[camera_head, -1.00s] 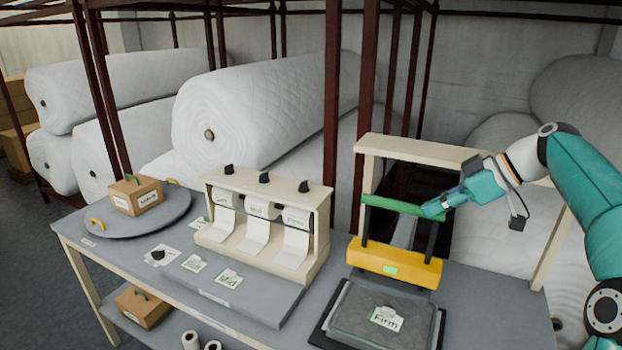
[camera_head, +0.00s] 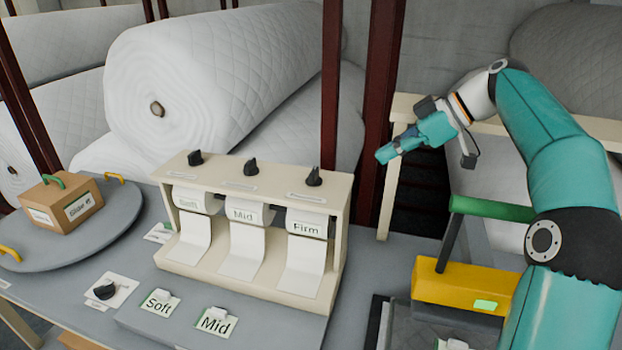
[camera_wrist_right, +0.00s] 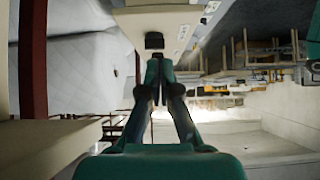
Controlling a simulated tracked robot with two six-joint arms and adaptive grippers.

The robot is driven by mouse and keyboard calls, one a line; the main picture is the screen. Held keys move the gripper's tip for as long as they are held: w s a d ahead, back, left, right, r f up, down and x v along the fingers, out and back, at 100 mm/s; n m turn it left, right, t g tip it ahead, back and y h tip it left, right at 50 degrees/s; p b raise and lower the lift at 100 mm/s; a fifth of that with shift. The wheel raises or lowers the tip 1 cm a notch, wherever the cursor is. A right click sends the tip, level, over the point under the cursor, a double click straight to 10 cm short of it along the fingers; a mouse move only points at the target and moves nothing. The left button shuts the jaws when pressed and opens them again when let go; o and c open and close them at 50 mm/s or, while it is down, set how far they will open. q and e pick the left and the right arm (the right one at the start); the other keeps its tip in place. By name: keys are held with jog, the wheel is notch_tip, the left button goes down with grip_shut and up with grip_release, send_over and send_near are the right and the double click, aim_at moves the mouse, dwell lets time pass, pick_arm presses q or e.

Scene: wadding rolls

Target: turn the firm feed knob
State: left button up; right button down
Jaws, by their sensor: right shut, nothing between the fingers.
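The cream dispenser (camera_head: 345,215) stands on the table with three rolls labelled Soft, Mid and Firm. The firm feed knob (camera_head: 314,177), black, sits on its top at the right end, above the Firm roll (camera_head: 306,223). The mid knob (camera_head: 250,168) and soft knob (camera_head: 195,158) are to its left. My right gripper (camera_head: 383,156) is shut and empty, up and to the right of the firm knob and apart from it. In the right wrist view, the shut fingertips (camera_wrist_right: 160,68) point toward a dark knob (camera_wrist_right: 154,41) on a cream surface. My left gripper is out of view.
The yellow press with a green handle (camera_head: 490,208) stands at the right, partly behind my right arm. A turntable (camera_head: 110,225) with a cardboard box (camera_head: 65,203) is at the left. Soft and Mid cards (camera_head: 215,321) lie in front. Dark red posts (camera_head: 375,110) rise behind.

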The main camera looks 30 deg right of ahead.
jog(key=f, duration=0.1)
send_near(328, 188)
jog(key=x, duration=0.4)
jog(key=shift+w+f, duration=0.1)
jog(key=shift+f, duration=0.05)
jog(key=w+a, duration=0.1)
jog(key=w+a+p, duration=0.1)
jog(key=w, duration=0.1)
jog(key=shift+a+f, duration=0.1)
jog(key=shift+a, duration=0.2)
jog(key=shift+w+a, duration=0.1)
jog(key=shift+w, duration=0.05)
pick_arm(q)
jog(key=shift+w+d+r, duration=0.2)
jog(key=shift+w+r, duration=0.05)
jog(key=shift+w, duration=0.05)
